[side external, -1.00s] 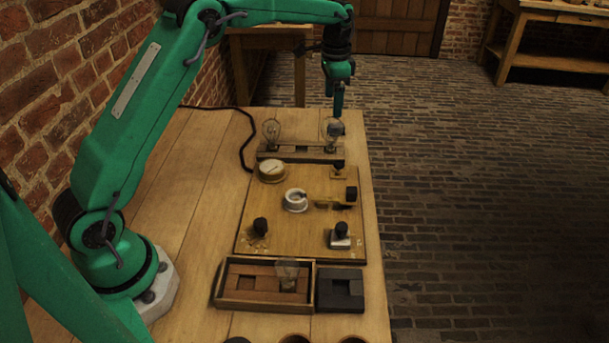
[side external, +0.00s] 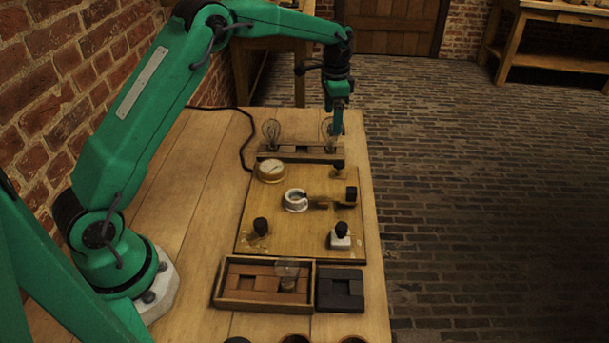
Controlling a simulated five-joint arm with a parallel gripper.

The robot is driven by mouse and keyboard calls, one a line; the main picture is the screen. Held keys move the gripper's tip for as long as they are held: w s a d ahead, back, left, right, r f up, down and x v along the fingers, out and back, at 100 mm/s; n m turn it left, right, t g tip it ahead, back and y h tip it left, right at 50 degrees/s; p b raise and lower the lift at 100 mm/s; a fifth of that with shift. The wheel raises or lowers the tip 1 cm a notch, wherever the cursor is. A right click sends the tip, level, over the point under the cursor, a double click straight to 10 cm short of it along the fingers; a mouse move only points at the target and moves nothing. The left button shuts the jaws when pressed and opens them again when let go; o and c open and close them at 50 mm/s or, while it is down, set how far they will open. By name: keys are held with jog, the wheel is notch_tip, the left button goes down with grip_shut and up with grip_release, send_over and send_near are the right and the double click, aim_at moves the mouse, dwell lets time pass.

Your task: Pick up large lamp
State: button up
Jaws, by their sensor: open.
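Three clear glass lamps are in view. One lamp (side external: 271,131) stands at the left of the wooden rack (side external: 298,151) at the back of the table, and another lamp (side external: 326,128) stands at its right end. A third lamp (side external: 287,270) is in the wooden tray at the front. I cannot tell for sure which one is the large lamp. My gripper (side external: 338,128) points down at the right rack lamp, with its fingers beside or around the glass and partly covering it. It is open; the exact finger gap is too small to see.
A wooden board (side external: 285,235) carries a round gauge (side external: 271,171), a white ring-shaped part (side external: 296,201) and several black knobs. The tray (side external: 262,303) and a dark block box (side external: 340,303) sit in front. Bare table lies left; the table's right edge is close to the rack.

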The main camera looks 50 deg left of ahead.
aim_at(331, 135)
jog(key=shift+f, duration=1.65)
jog(key=c, duration=1.2)
